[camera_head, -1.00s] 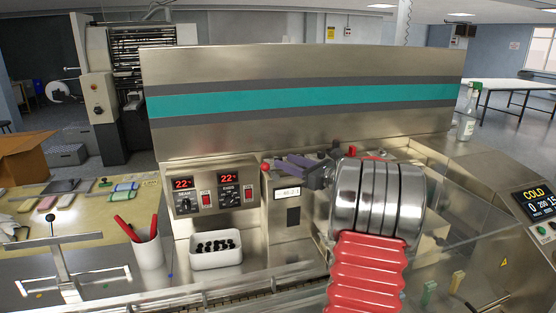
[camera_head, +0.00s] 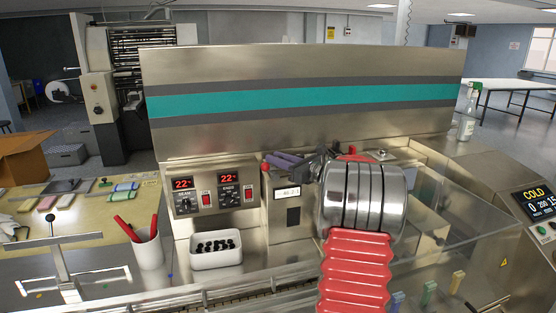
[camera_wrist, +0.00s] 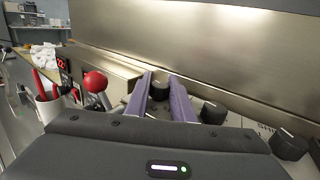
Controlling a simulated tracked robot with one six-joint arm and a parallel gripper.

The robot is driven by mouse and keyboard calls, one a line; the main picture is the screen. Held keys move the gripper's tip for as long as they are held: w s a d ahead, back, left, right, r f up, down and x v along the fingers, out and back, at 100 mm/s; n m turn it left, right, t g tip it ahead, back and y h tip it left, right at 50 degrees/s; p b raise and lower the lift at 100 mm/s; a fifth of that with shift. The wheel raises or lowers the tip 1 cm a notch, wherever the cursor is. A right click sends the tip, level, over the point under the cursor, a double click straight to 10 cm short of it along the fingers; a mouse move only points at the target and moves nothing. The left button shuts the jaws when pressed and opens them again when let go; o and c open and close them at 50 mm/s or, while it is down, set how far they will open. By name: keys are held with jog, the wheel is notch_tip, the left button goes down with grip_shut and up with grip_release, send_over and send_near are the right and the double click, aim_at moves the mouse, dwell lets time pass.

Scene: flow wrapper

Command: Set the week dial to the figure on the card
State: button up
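My gripper (camera_wrist: 162,75) has two purple fingers set apart and empty. In the wrist view a black knob (camera_wrist: 160,91) shows between them, with no clear contact. A second black knob (camera_wrist: 213,112) and a third (camera_wrist: 288,145) stand in a row to the right; which is the week dial I cannot tell, as the lettering is unclear. In the head view my gripper (camera_head: 287,161) is above the machine's top, and my arm hides the knobs. A small pale plate (camera_head: 288,192) with dark characters is on the front panel, too small to read surely. I cannot identify the card.
A red ball-topped lever (camera_wrist: 95,82) stands just left of my fingers. The tall steel back panel (camera_head: 300,60) rises close behind. Left are temperature controllers (camera_head: 183,184), a white bin (camera_head: 216,258) of black pieces and a cup (camera_head: 148,250) with red-handled tools.

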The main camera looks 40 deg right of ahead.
grip_shut()
jog(key=shift+a+h, duration=0.1)
jog(key=shift+h, duration=0.2)
jog(key=shift+r+m+h, duration=0.15)
jog(key=shift+m+h, duration=1.05)
jog(key=shift+h, duration=0.4)
jog(key=shift+m+g+h, duration=0.3)
jog(key=shift+m+h, duration=0.3)
jog(key=shift+h, duration=0.5)
jog(key=shift+m+g+h, duration=0.4)
jog(key=shift+m+h, duration=0.4)
jog(key=shift+h, duration=0.2)
jog(key=o, duration=0.5)
grip_release()
